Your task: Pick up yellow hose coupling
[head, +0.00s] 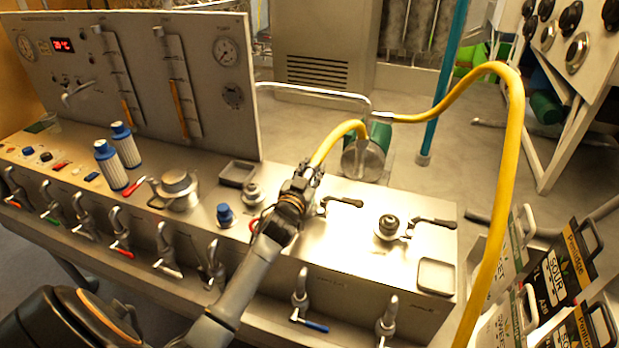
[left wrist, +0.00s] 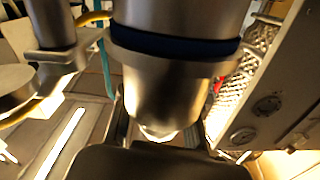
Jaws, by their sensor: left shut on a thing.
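My left gripper is shut at the hose's end, where the yellow hose coupling is mostly hidden by the fingers. In the left wrist view a large metal cylinder with a dark blue band, seemingly the coupling (left wrist: 175,85), fills the upper middle, very close to the camera. The gripper is above the steel worktop, near a round fitting; whether the coupling touches the top I cannot tell. My right gripper is not in view.
The steel worktop (head: 345,240) carries a round fitting with a black lever (head: 390,226), a blue-capped fitting (head: 226,214), white-and-blue cylinders (head: 112,165) and a small tray (head: 436,276). Several taps line its front. An upright gauge panel (head: 205,95) stands behind at left. Labelled cartons (head: 565,270) stand at right.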

